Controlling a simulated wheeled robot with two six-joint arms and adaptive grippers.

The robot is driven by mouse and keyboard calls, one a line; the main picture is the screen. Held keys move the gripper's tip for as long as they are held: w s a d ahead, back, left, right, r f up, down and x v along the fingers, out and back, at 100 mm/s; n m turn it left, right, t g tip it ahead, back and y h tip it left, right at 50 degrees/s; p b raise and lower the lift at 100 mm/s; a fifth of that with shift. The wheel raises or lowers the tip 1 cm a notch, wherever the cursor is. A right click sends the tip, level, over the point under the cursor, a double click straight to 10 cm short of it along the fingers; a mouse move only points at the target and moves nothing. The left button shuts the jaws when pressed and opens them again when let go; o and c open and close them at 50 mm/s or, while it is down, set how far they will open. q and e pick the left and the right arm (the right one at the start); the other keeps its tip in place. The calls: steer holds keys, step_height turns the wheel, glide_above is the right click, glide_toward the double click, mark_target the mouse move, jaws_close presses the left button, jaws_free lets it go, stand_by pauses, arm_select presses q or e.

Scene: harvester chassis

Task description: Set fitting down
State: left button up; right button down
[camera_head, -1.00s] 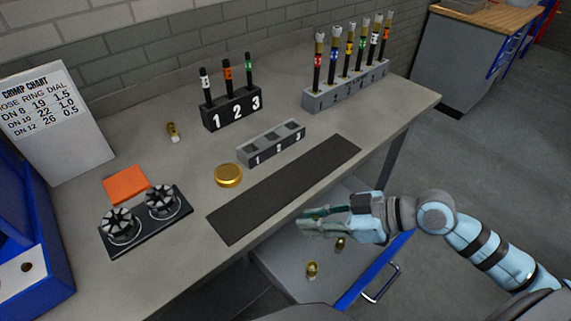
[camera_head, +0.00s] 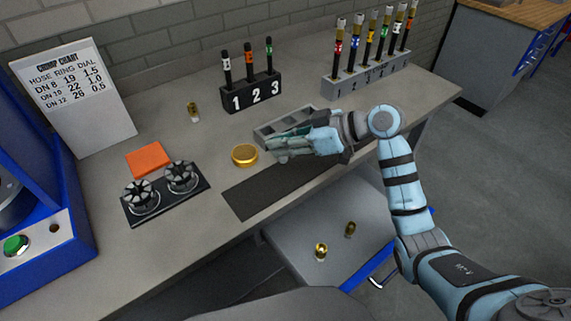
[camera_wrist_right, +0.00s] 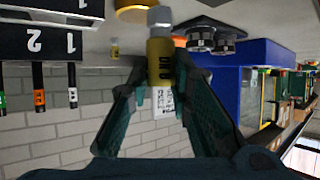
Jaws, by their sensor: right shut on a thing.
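My right gripper (camera_head: 276,151) is over the bench, in front of the grey tray (camera_head: 258,136) and above the dark mat (camera_head: 254,193). The held fitting is not clear in the head view. The gripper hides part of the tray, including its number labels. A round gold dish (camera_head: 245,155) stands just left of the fingertips. My left gripper is not in view.
A loose fitting (camera_head: 193,112) stands on the bench. Two more (camera_head: 321,251) (camera_head: 350,229) are in the open drawer (camera_head: 290,240). A black numbered rack (camera_head: 252,94), a grey rack (camera_head: 332,88), an orange pad (camera_head: 149,159) and two dies (camera_head: 182,177) (camera_head: 140,196) stand around.

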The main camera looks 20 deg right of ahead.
mark_target(283, 160)
step_height(283, 160, down, 6)
steer(key=shift+w+f+b, duration=0.1)
steer(key=shift+b, duration=0.5)
steer(key=c, duration=1.5)
jaws_free()
steer(key=shift+o, duration=0.2)
steer(key=p+v, duration=0.1)
steer(key=v, duration=1.1)
